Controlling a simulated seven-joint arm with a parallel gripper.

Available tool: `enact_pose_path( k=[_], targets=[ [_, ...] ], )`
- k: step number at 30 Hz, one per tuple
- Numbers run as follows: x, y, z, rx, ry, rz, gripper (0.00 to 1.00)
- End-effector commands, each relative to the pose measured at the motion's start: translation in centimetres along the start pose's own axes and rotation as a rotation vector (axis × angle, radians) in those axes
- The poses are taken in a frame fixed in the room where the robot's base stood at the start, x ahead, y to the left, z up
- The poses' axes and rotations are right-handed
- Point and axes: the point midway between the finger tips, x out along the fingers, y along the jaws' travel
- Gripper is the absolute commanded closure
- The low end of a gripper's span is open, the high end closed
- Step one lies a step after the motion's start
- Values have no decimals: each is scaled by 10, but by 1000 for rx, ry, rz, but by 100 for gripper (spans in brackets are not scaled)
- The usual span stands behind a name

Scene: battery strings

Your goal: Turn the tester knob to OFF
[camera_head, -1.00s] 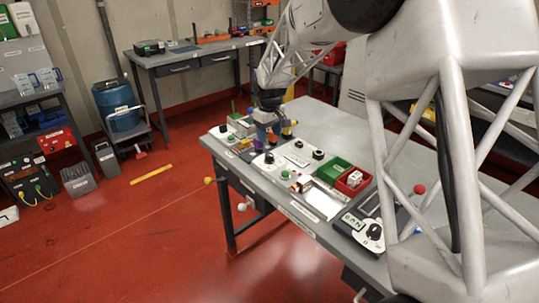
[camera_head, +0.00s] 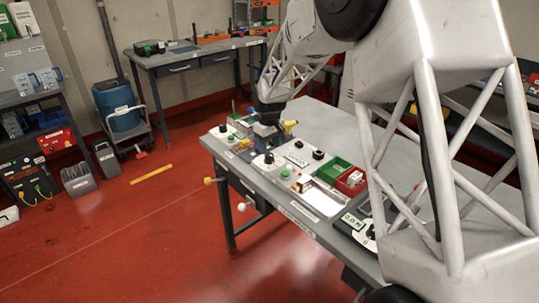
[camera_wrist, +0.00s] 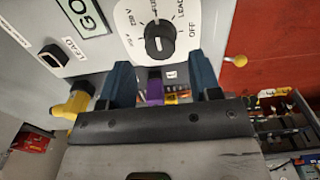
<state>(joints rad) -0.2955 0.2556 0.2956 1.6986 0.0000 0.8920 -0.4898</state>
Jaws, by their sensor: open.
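The tester knob (camera_wrist: 160,42) is black and round, on a white dial marked OFF, LEAD, 230 V and other partly cut labels. Its white pointer mark points up and slightly left in the wrist view, away from OFF at the lower right. In the head view the knob (camera_head: 268,157) is at the bench's near side. My gripper (camera_wrist: 162,76) has its two blue fingers spread apart, with the knob ahead of the gap between them and not gripped. In the head view my gripper (camera_head: 266,130) is just behind the knob.
A lettered display (camera_wrist: 88,12) and a black LEAD switch or socket (camera_wrist: 53,56) are left of the dial. A yellow fitting (camera_wrist: 72,106) is close to the left finger. Green (camera_head: 333,168) and red (camera_head: 351,181) bins stand right along the bench. Red floor lies beyond the bench edge.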

Motion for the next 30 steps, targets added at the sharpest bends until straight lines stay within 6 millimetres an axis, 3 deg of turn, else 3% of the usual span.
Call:
enact_pose_path(
  k=[19, 30],
  targets=[
    [7, 0, 0, 0, 0, 0, 43],
    [21, 0, 0, 0, 0, 0, 43]
  ],
)
